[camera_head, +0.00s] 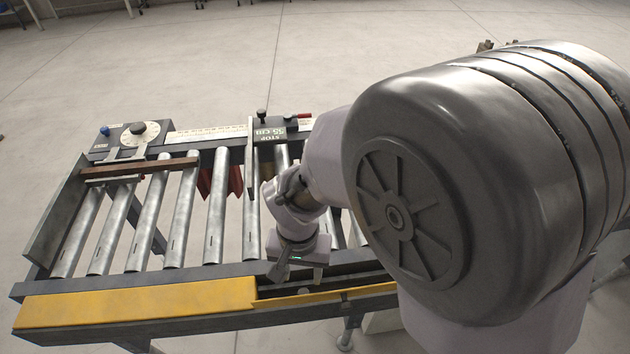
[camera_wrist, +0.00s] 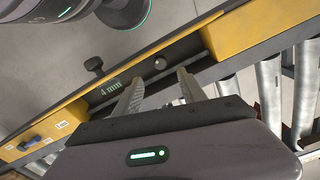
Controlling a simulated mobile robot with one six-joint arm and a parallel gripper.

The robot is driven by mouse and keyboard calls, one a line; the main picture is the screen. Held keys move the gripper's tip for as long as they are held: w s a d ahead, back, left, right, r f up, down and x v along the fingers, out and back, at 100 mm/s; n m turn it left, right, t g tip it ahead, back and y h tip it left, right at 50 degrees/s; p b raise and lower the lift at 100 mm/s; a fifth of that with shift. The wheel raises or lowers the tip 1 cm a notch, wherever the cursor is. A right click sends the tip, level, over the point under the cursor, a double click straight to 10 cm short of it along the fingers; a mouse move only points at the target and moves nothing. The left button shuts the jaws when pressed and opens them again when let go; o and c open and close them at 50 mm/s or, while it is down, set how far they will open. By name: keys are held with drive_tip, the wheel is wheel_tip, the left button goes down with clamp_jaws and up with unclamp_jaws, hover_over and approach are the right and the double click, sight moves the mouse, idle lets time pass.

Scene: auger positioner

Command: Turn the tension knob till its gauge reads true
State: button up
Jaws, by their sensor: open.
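My gripper (camera_head: 290,271) hangs over the front rail of the roller conveyor, at a gap in its yellow cover. In the wrist view its two fingers (camera_wrist: 160,77) are apart with nothing between them. A small round grey knob (camera_wrist: 160,64) shows just beyond the fingertips, in the dark recess of the rail. A black knob (camera_wrist: 93,65) stands to its left, by a "4 mm" readout (camera_wrist: 110,87). I cannot tell which of these is the tension knob. A white dial (camera_head: 140,133) with a dark knob sits at the conveyor's far left corner; its marks are too small to read.
Yellow cover (camera_head: 135,302) runs along the front rail. Steel rollers (camera_head: 216,205) lie behind it. A stop block marked "STOP 55 cm" (camera_head: 272,131) is on the back rail.

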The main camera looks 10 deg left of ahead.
sight(303, 293)
wheel_tip(303, 293, down, 10)
drive_tip(key=shift+w+f+b, duration=0.15)
drive_tip(key=shift+f+b, duration=0.05)
drive_tip(key=shift+b, duration=0.95)
clamp_jaws()
drive_tip(key=shift+n, duration=1.6)
